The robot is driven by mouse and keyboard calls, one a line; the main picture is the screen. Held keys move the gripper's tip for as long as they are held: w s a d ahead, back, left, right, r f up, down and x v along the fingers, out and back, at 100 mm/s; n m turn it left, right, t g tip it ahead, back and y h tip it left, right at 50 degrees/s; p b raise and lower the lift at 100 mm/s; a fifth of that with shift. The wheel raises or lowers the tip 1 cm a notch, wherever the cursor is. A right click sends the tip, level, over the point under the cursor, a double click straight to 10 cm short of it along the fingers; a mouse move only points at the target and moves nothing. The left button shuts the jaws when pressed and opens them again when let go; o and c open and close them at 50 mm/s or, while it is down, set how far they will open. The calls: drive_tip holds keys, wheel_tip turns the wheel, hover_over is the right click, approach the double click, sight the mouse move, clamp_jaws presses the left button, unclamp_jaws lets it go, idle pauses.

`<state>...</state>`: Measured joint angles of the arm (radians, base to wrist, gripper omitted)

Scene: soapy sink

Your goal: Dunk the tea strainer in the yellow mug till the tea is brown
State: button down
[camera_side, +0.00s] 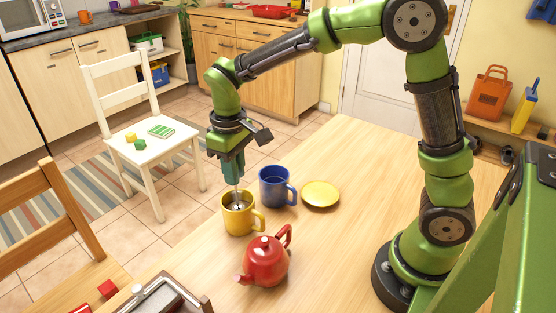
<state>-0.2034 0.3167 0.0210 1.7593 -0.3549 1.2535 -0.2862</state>
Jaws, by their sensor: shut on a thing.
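The yellow mug (238,220) stands upright on the wooden table, with its handle to the right. My gripper (236,183) points straight down above it. It is shut on the tea strainer (238,203), whose thin metal stem runs down into the mug's mouth. The strainer's lower end is inside the mug and partly hidden by the rim. The colour of the liquid is too small to tell.
A blue mug (275,187) stands close behind and right of the yellow mug. A red teapot (265,262) stands in front. A yellow saucer (321,194) lies to the right. A tray (168,296) is at the front left edge. The table's right middle is clear.

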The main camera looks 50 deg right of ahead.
drive_tip(key=shift+f, duration=0.8)
drive_tip(key=shift+r, duration=0.8)
drive_tip(key=shift+f, duration=0.8)
drive_tip(key=shift+r, duration=0.8)
